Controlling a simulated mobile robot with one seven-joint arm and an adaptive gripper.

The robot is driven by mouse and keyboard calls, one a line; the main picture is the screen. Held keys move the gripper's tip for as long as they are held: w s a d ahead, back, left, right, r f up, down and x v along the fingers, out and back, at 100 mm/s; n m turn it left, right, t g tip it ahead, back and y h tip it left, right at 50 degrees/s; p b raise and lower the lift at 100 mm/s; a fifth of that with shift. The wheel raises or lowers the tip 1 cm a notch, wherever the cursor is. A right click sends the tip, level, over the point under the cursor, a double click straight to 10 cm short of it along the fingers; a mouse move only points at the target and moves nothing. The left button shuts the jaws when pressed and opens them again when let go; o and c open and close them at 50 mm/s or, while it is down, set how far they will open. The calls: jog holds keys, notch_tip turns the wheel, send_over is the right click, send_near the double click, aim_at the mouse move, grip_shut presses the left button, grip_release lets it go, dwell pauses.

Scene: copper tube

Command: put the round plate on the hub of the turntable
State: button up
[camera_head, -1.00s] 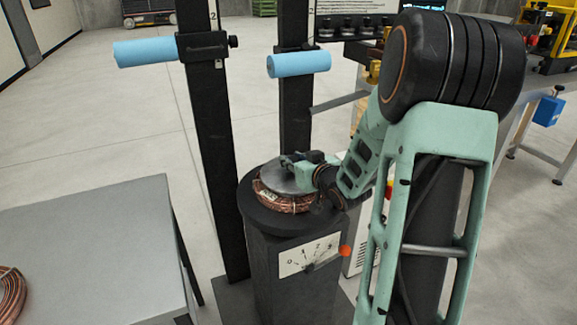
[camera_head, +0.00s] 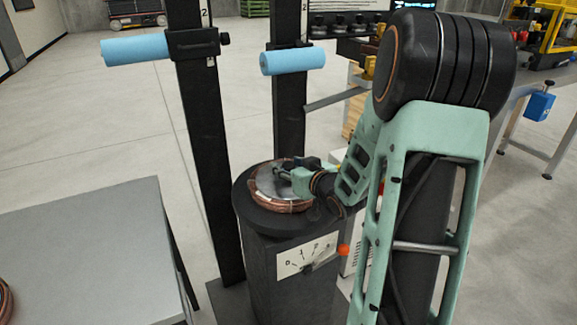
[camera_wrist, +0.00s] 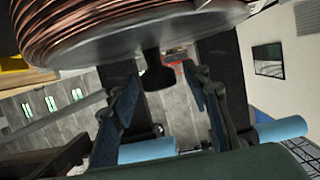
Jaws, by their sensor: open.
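The round plate (camera_head: 268,182) is a grey metal disc lying on a copper coil (camera_head: 284,207) on the black turntable (camera_head: 247,214). The wrist view looks upside down; there the plate (camera_wrist: 190,42) shows edge-on against the coil (camera_wrist: 110,22). A dark knob (camera_wrist: 158,78) stands out from the plate's middle. My gripper (camera_head: 283,170) is over the plate. In the wrist view my gripper (camera_wrist: 165,90) is open, its fingers on either side of the knob with gaps visible. The hub is hidden under the plate.
Two black posts with blue rollers (camera_head: 146,49) (camera_head: 293,62) rise behind the turntable. A dial (camera_head: 306,255) with an orange tip is on the stand's front. A grey table (camera_head: 85,250) stands at left, with part of another coil at its edge. Floor between is clear.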

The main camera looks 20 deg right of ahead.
jog(key=shift+r, duration=0.1)
jog(key=shift+r, duration=0.2)
jog(key=v, duration=1.2)
jog(key=shift+p, duration=0.4)
jog(key=shift+w, duration=0.1)
